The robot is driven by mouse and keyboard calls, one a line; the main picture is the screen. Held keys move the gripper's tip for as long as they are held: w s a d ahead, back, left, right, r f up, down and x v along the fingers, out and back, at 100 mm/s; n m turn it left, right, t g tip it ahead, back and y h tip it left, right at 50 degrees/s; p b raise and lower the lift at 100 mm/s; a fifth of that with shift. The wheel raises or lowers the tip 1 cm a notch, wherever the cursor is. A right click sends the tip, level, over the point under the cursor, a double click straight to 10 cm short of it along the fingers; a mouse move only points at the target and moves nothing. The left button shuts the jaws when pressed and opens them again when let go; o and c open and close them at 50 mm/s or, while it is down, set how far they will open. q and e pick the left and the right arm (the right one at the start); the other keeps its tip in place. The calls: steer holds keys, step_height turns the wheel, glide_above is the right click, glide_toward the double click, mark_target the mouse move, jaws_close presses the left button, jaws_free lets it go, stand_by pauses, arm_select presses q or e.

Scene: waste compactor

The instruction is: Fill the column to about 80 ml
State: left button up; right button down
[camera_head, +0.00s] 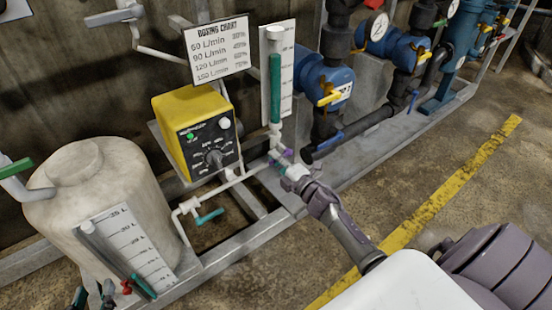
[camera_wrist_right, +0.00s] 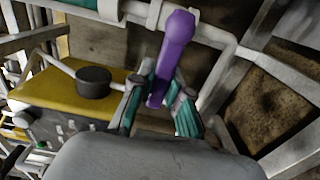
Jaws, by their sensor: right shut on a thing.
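The column (camera_head: 275,40) is an upright clear tube in front of a white scale board (camera_head: 289,70). Green liquid fills its lower and middle part, with the level below the tube's top. The scale marks are too small to read. My right gripper (camera_head: 280,164) is at the pipe below the column, shut on a purple valve handle (camera_wrist_right: 172,50). In the right wrist view the handle stands between its teal fingers. My left gripper (camera_head: 93,296) is partly cut off at the bottom left, with its two fingertips apart and nothing seen between them.
A yellow dosing pump (camera_head: 185,125) with a dial stands left of the column, below a dosing chart (camera_head: 217,50). A white tank (camera_head: 95,175) with a litre scale is at the left. A teal-handled valve (camera_head: 208,217) and blue pipework (camera_head: 330,75) are nearby.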

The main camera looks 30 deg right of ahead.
steer(key=c, duration=1.1)
jaws_free()
steer(key=shift+s, duration=0.15)
steer(key=s+d, duration=0.1)
steer(key=s, duration=1)
steer(key=shift+s, duration=0.4)
